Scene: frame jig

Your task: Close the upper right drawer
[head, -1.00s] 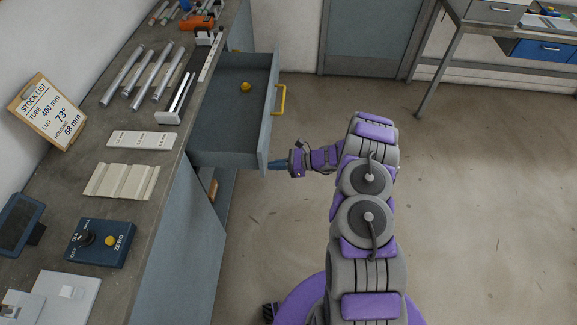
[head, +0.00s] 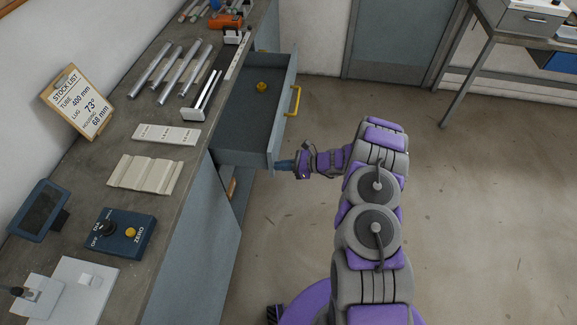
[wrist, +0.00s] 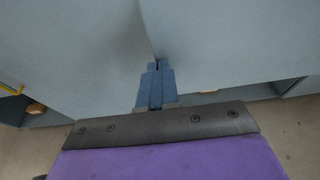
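The upper right drawer (head: 243,105) is a grey-blue box standing partly open from the workbench, with a yellow handle (head: 295,101) on its front. A small yellow round object (head: 262,86) lies inside it. My gripper (head: 284,165) is at the near end of the drawer front, on its outer side, and appears to touch it. In the wrist view its blue fingers (wrist: 157,72) are together with nothing seen between them, their tips against or very near a grey-blue panel. The handle shows at the left edge there, away from the fingers.
The workbench top (head: 75,215) carries metal tubes (head: 185,68), a stock list sign (head: 78,103), a ribbed pale block (head: 145,174) and a blue control box (head: 120,234). Floor to the right is clear up to another bench (head: 480,75).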

